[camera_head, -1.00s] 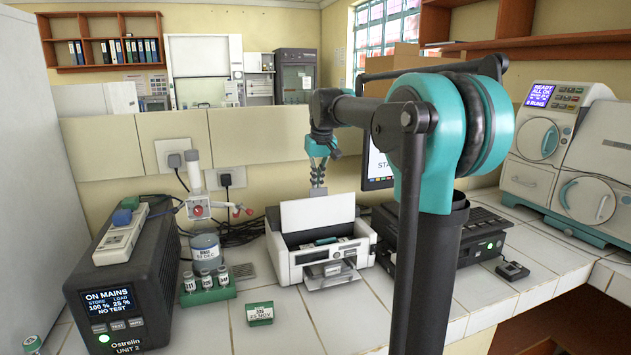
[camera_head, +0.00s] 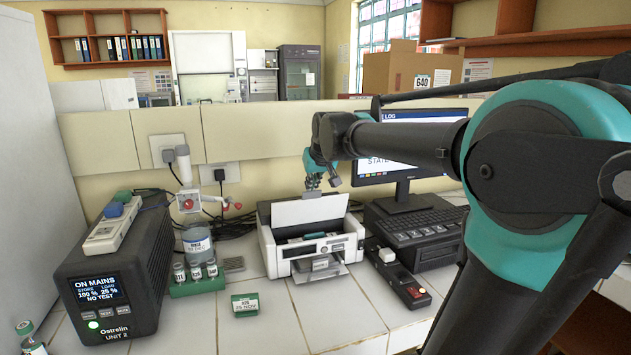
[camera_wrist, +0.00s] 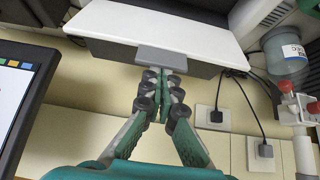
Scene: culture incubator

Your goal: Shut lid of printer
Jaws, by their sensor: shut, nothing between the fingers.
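The printer (camera_head: 312,252) is a white and grey box on the tiled counter. Its white lid (camera_head: 309,211) stands raised at the back, with the opening in front of it uncovered. My gripper (camera_head: 317,188) is behind the lid's top edge, and the lid hides its tips in the head view.
A monitor (camera_head: 405,135) and a black keyboard unit (camera_head: 425,228) stand right of the printer. On the left are a dark power unit (camera_head: 118,268), a green vial rack (camera_head: 197,286) and a jar (camera_head: 197,243). A small green box (camera_head: 245,304) lies in front.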

